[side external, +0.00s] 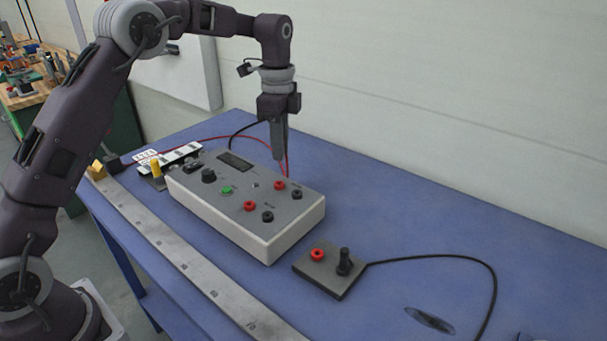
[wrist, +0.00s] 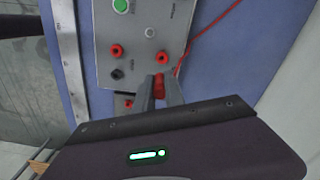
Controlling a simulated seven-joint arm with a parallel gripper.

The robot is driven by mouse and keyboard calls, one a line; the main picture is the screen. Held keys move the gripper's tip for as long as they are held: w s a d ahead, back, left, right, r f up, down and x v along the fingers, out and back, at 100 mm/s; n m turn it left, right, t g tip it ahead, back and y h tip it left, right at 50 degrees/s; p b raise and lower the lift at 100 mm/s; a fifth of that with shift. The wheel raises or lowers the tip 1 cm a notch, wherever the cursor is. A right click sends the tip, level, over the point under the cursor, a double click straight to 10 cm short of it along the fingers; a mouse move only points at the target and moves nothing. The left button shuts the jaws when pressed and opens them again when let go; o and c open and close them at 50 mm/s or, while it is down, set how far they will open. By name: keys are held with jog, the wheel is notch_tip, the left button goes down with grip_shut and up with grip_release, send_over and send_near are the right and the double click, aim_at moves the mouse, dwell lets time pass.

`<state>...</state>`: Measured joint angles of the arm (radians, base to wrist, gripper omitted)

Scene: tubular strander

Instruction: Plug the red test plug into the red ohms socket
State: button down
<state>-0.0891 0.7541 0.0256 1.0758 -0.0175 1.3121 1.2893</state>
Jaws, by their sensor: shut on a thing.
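My gripper (side external: 280,157) points down above the back edge of the grey test box (side external: 290,230). In the wrist view, my gripper (wrist: 160,98) is shut on the red test plug (wrist: 159,84), with only part of the plug showing between the fingers. The plug is not distinguishable in the side view. A red socket (side external: 279,185) lies below and close to the fingertips; it also shows in the wrist view (wrist: 162,57), just beyond the plug. Another red socket (side external: 249,205) sits nearer the front. The labels are too small to read, so I cannot tell which is ohms.
Black sockets (side external: 296,194) (side external: 267,216) sit beside the red ones. A red lead (side external: 215,138) runs behind the box. A small plate (side external: 325,276) holds a red socket and an upright black plug (side external: 344,262). A metal rail (side external: 170,245) lies along the front. The right tabletop is mostly clear.

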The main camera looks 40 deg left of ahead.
jog(key=shift+w+a+r, duration=0.1)
jog(key=shift+a+r, duration=0.05)
jog(key=shift+a, duration=0.45)
jog(key=shift+f, duration=3.05)
jog(key=shift+f, duration=1)
jog(key=c, duration=1.3)
grip_release()
